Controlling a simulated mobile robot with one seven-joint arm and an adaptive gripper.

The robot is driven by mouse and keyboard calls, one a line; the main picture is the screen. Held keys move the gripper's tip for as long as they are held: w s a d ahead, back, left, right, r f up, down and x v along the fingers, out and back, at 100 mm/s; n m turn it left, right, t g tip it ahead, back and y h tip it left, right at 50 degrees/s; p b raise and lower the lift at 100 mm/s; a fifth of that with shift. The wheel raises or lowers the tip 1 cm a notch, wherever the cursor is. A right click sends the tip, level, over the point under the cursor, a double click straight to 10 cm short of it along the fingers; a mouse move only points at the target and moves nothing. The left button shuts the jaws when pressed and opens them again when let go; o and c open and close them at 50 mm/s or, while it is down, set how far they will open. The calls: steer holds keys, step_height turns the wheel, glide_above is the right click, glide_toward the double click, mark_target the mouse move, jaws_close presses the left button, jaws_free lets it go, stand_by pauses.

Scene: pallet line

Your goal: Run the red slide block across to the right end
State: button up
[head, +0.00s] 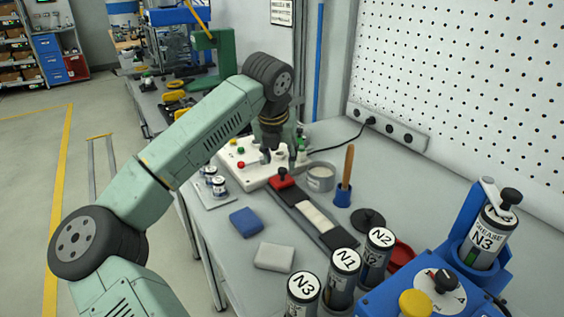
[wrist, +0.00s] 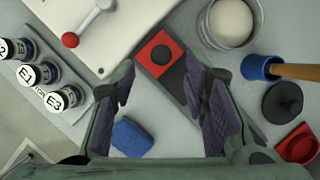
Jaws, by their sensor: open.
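The red slide block (head: 281,179) sits at the far-left end of a dark rail (head: 340,236), which runs toward the lower right with a pale middle section (head: 315,216). A black knob stands on the block. In the wrist view, the red block (wrist: 153,50) and its knob show just beyond and between my open fingers. My gripper (wrist: 160,68) is open and empty above this end of the rail, with no visible contact. The right finger hides part of the rail. In the head view my gripper (head: 281,152) is partly hidden by my arm.
A white panel (head: 231,170) with a red-knobbed lever lies beside the rail. A grey cup (head: 320,178), a blue holder with a wooden handle (head: 343,194) and a black disc (head: 368,219) stand behind it. Blue and grey pads (head: 245,222) lie in front; labelled canisters (head: 343,285) stand nearer.

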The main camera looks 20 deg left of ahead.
mark_target(282, 169)
steer(key=shift+p+x, duration=0.5)
steer(key=shift+x, duration=1.85)
steer(key=shift+r, duration=0.1)
jaws_close()
